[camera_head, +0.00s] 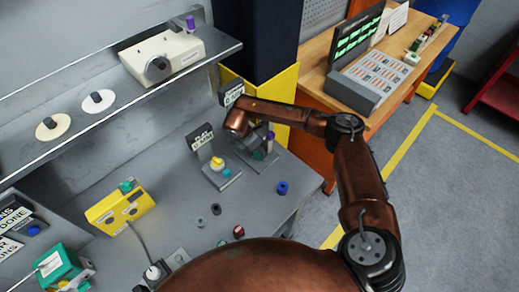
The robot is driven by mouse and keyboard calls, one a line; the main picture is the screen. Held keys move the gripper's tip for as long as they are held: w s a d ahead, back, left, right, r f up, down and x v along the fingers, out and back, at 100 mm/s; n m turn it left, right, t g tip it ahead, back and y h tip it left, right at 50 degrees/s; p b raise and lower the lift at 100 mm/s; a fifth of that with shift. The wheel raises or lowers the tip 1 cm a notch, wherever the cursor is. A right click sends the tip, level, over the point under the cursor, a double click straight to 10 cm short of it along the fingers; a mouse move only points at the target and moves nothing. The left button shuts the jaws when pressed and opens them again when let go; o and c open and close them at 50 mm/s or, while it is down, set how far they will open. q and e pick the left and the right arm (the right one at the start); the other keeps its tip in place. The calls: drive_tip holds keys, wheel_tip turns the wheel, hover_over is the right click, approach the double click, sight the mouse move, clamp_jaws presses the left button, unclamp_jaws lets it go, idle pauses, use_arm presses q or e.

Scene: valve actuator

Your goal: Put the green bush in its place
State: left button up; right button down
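My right arm reaches in from the right, and its wrist bends down over the back of the grey bench (150,165). My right gripper (252,150) is small, dark and partly hidden by the wrist. A small green piece (258,155), possibly the green bush, shows right at the fingers beside a purple-topped post (270,138). I cannot tell whether the fingers hold it. A blue bush (282,187), a dark red bush (238,231) and grey bushes (216,209) stand on the bench. My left gripper is not in view.
A signed fixture with a yellow knob (217,162) stands left of my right gripper. A yellow box (120,207) and a green device (58,266) are at the left. A shelf (110,95) runs above. A wooden desk (318,85) stands beyond the bench.

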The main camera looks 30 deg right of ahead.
drive_tip(key=shift+f+b, duration=0.4)
drive_tip(key=shift+f, duration=0.1)
drive_tip(key=shift+s+f, duration=0.1)
drive_tip(key=c, duration=1.4)
unclamp_jaws()
drive_tip(key=shift+f, duration=0.15)
drive_tip(key=shift+c, duration=0.2)
drive_tip(key=shift+r, duration=0.25)
drive_tip(key=shift+r+p, duration=0.3)
drive_tip(key=shift+r, duration=0.05)
drive_tip(key=w+b+v, duration=0.1)
drive_tip(key=v, duration=1.1)
drive_tip(key=shift+s+r, duration=0.15)
drive_tip(key=shift+s, duration=0.25)
